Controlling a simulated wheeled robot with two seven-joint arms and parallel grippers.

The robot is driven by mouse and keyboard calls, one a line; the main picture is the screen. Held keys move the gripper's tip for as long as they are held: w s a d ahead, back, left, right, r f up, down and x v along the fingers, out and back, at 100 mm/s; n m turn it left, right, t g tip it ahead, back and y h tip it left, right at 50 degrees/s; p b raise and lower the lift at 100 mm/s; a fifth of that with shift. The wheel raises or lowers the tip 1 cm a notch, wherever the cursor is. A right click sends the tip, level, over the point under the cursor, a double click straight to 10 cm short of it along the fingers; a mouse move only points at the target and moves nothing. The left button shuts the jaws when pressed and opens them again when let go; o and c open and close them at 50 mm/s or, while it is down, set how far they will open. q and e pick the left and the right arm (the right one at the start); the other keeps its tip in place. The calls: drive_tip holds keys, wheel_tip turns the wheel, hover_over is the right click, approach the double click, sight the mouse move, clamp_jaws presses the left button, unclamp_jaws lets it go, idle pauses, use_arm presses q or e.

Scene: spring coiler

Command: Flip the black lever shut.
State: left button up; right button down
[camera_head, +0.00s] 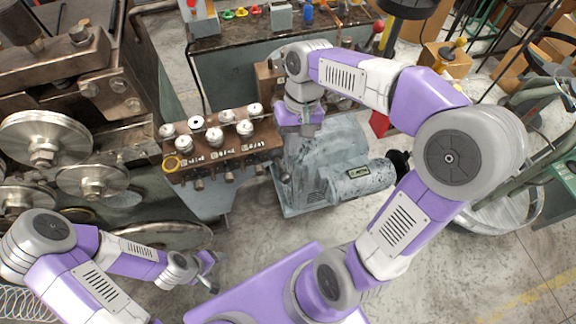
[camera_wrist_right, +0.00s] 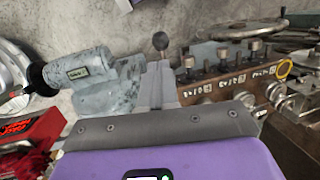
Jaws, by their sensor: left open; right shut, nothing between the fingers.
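A dark ball knob (camera_wrist_right: 160,40) on a short stem stands just past my right fingertips in the right wrist view. It looks like the end of the black lever; my fingers hide what lies below it. I cannot tell whether they touch it. My right gripper (camera_head: 286,174) is shut and empty, at the right end of the brown block (camera_head: 225,155). Its closed fingers (camera_wrist_right: 157,82) also show in the wrist view. In the head view my right wrist covers the lever's area. My left gripper (camera_head: 211,272) is open and empty at lower left, away from the block.
Several white-topped knobs (camera_head: 243,127) line the brown block, with a yellow ring (camera_head: 171,164) at its left end. A grey motor (camera_head: 358,181) sits right of my right gripper. Large metal wheels (camera_head: 45,140) stand at left. A bench (camera_head: 230,50) is behind. Bare floor lies in front.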

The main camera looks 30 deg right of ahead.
sight(286, 174)
drive_tip(key=b+x, duration=0.1)
drive_tip(key=x, duration=0.6)
drive_tip(key=shift+a+f, duration=0.1)
drive_tip(key=shift+f, duration=0.3)
